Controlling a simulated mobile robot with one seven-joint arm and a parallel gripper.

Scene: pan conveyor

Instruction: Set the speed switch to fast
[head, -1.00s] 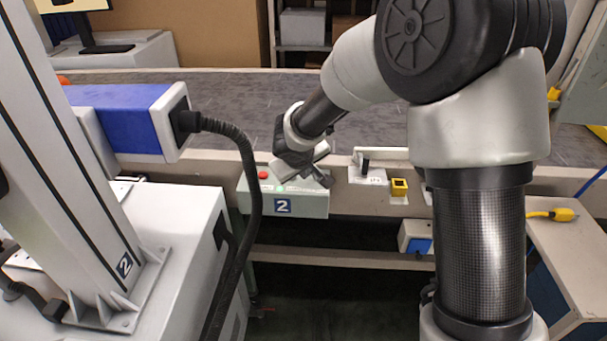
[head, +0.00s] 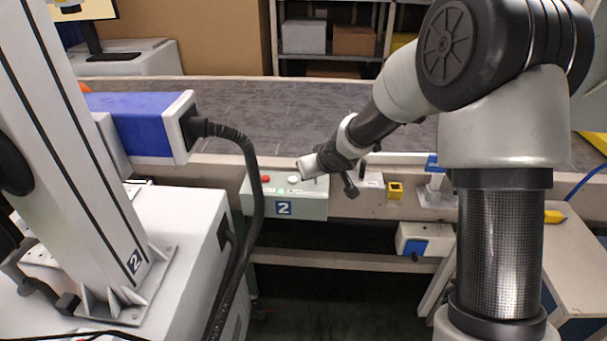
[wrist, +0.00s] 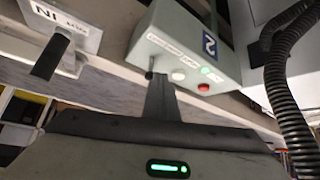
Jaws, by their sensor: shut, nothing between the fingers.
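The pale green control box (head: 310,209) marked 2 hangs on the near edge of the conveyor. Its top has a red button, a white button and a lit green lamp; they also show upside down in the wrist view (wrist: 178,75). A small dark nub (wrist: 150,74), apparently the speed switch, sits by a printed strip at the box's end; its setting is unreadable. My gripper (head: 351,190) is shut and empty, its tip just right of the box. In the wrist view the shut fingers (wrist: 158,90) point at the nub; contact cannot be told.
A thick black cable (head: 256,190) hangs close to the box's left. The grey belt (head: 240,115) behind is bare.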

